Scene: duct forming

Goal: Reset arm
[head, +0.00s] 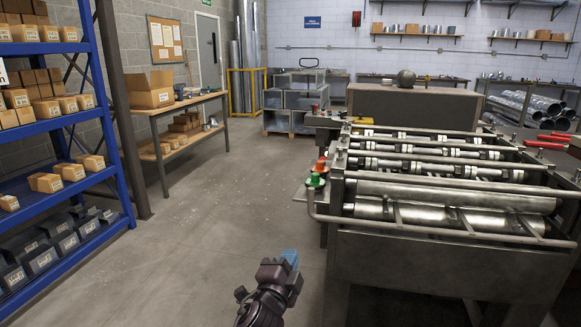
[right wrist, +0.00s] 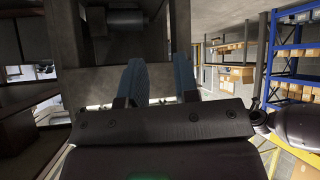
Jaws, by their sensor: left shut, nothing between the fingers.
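My left gripper (head: 290,258) shows at the bottom middle of the head view, with blue fingertips close together and nothing between them. It is in front of and to the left of the forming machine (head: 430,255), apart from it in the picture. My right gripper (right wrist: 159,82) shows in the right wrist view. Its two blue fingers stand apart with no object seen between them. A grey metal frame fills the view behind them; I cannot tell whether they touch it. The right gripper does not show in the head view.
Green (head: 315,180) and orange buttons sit on the machine's left corner. A blue shelf rack (head: 108,95) with boxes stands at the left. A wooden bench (head: 188,101) stands along the left wall. The floor (head: 215,205) between rack and machine is clear.

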